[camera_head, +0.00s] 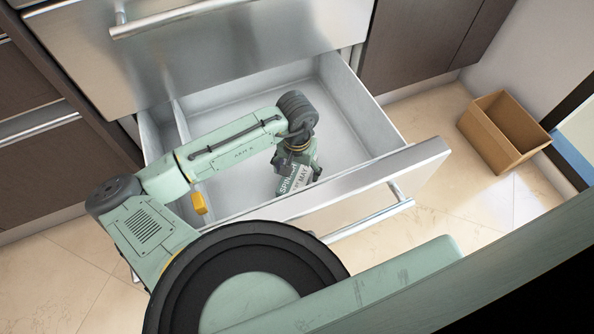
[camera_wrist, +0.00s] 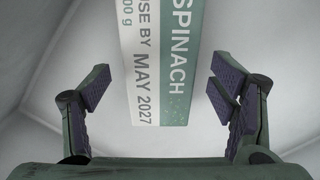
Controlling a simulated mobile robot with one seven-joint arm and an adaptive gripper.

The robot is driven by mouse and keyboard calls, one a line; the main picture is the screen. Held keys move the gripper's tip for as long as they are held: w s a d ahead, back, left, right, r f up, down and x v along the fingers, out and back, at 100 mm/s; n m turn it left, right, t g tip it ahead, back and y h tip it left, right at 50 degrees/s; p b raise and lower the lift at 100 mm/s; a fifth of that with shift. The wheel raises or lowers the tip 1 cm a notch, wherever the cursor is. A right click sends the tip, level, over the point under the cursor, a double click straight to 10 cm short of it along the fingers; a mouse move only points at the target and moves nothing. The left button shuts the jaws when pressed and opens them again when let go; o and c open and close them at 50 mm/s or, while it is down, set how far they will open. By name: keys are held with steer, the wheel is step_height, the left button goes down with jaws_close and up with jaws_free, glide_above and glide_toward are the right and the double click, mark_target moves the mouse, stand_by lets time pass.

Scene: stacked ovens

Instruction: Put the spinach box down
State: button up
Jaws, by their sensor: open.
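The spinach box (camera_wrist: 160,70), white and green with "SPINACH" and "USE BY MAY 2027" on it, shows between the fingers of my gripper (camera_wrist: 160,95) in the wrist view. Both fingers stand wide apart, with clear gaps to the box on each side. In the head view the spinach box (camera_head: 297,181) is inside the open drawer (camera_head: 345,112), just below my gripper (camera_head: 293,166). The arm and gripper hide part of the box. I cannot tell from this angle whether its base touches the drawer floor.
The drawer's steel front (camera_head: 372,181) and side walls surround the arm's end. A yellow object (camera_head: 199,203) is at the drawer's left part, near a divider. A closed steel oven front (camera_head: 215,45) is above. An open cardboard box (camera_head: 500,135) stands on the floor at right.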

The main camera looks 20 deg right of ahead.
mark_target(297, 174)
step_height(297, 174, up, 10)
steer(key=p, duration=0.2)
steer(key=shift+p, duration=0.3)
